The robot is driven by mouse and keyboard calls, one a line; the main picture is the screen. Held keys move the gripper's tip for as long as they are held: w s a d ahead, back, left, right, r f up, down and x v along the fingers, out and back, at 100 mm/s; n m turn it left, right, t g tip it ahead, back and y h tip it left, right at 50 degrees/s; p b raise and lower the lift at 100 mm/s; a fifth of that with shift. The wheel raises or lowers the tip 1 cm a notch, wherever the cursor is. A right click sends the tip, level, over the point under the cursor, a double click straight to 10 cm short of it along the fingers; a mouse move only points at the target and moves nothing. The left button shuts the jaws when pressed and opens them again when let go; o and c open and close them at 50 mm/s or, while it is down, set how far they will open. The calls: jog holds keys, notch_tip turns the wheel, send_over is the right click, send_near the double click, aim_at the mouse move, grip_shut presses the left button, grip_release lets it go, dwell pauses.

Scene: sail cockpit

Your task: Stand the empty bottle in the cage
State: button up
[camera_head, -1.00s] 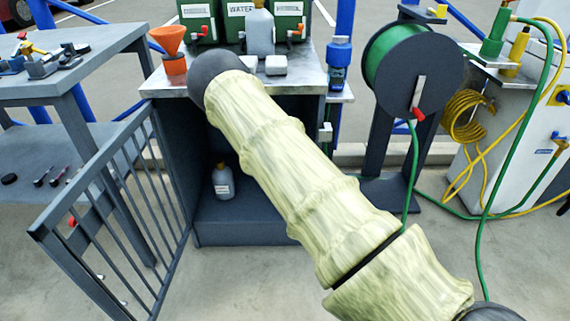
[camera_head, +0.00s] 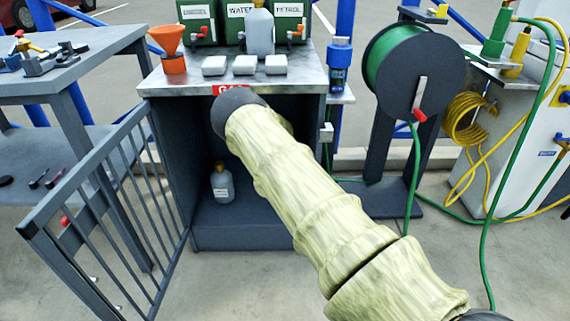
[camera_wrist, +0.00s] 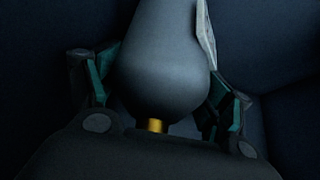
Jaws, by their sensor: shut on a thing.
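The cage (camera_head: 240,242) is a dark cabinet under the metal counter, with a red sign at its top edge. Its barred door (camera_head: 105,205) stands open to the left. A grey bottle with a white label (camera_head: 222,185) stands upright inside on the floor at the left. In the wrist view my gripper (camera_wrist: 158,98) is shut on a grey bottle (camera_wrist: 165,60) with a brass fitting and a pale label at its right edge. Dark surfaces surround it. In the head view my arm hides my gripper and the held bottle. I cannot tell the clearance below it.
The counter (camera_head: 190,83) above the cage carries several pale blocks, an orange funnel (camera_head: 170,50), a grey container (camera_head: 260,32) and green cans. A hose reel (camera_head: 412,75) stands at the right. A grey table (camera_head: 75,50) is at the left.

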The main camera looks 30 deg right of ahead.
jog(key=shift+w+d+f+b, duration=0.1)
jog(key=shift+w+f+b, duration=0.1)
jog(key=shift+f+b, duration=0.55)
jog(key=shift+w+d+f+b, duration=0.15)
jog(key=shift+f+b, duration=0.25)
jog(key=shift+f, duration=0.55)
jog(key=o, duration=1.7)
jog(key=shift+a+f, duration=0.1)
jog(key=shift+c, duration=0.2)
